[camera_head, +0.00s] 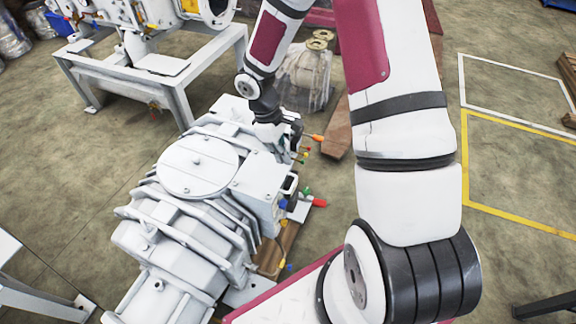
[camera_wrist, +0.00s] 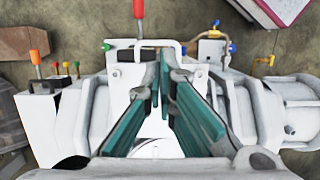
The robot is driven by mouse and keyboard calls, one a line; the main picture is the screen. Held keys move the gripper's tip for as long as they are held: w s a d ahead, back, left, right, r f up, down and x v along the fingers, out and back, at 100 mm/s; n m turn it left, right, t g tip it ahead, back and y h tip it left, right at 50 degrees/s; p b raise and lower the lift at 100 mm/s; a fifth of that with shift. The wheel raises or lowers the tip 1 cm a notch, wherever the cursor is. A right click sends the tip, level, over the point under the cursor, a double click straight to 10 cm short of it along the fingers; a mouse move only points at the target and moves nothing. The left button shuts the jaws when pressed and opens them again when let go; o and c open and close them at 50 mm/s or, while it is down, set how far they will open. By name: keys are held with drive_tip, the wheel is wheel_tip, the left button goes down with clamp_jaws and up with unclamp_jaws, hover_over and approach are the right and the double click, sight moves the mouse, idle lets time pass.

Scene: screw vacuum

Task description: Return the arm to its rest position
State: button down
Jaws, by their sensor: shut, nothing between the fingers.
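My gripper (camera_head: 292,145) is at the far end of my arm, close above the right side of the white vacuum machine (camera_head: 197,165) in the head view. In the wrist view my gripper (camera_wrist: 161,62) shows two teal-lined fingers that converge at the tips, shut with nothing between them. The white machine body (camera_wrist: 125,75) lies below the fingers. My arm reaches out from the lower right, bends high up and comes down to the machine. I cannot tell whether the fingertips touch the machine.
Coloured caps, one of them red (camera_head: 319,202), stick out from the machine's right side near my gripper. A white metal frame (camera_head: 150,75) stands behind left. A wrapped machine (camera_head: 306,75) stands beyond my gripper. Open floor (camera_head: 515,165) with yellow and white lines lies right.

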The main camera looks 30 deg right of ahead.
drive_tip(key=s+r+m+t+h, duration=0.15)
drive_tip(key=s+r, duration=0.25)
drive_tip(key=r, duration=0.7)
drive_tip(key=s+r+m, duration=0.2)
drive_tip(key=s+r, duration=0.2)
drive_tip(key=r, duration=0.8)
drive_tip(key=s+a+r+m+t+y, duration=0.15)
drive_tip(key=s+a+r, duration=0.25)
drive_tip(key=s, duration=0.6)
drive_tip(key=s+a+r+m+t+y, duration=0.1)
drive_tip(key=s+a+r+m+y, duration=0.15)
drive_tip(key=s+r, duration=0.45)
wheel_tip(320, 180, up, 14)
drive_tip(key=s+t+p, duration=0.2)
drive_tip(key=p, duration=1.3)
drive_tip(key=shift+s+a+f+t+h, duration=0.15)
drive_tip(key=shift+a+f+t+h, duration=0.05)
drive_tip(key=shift+a+t+h, duration=0.15)
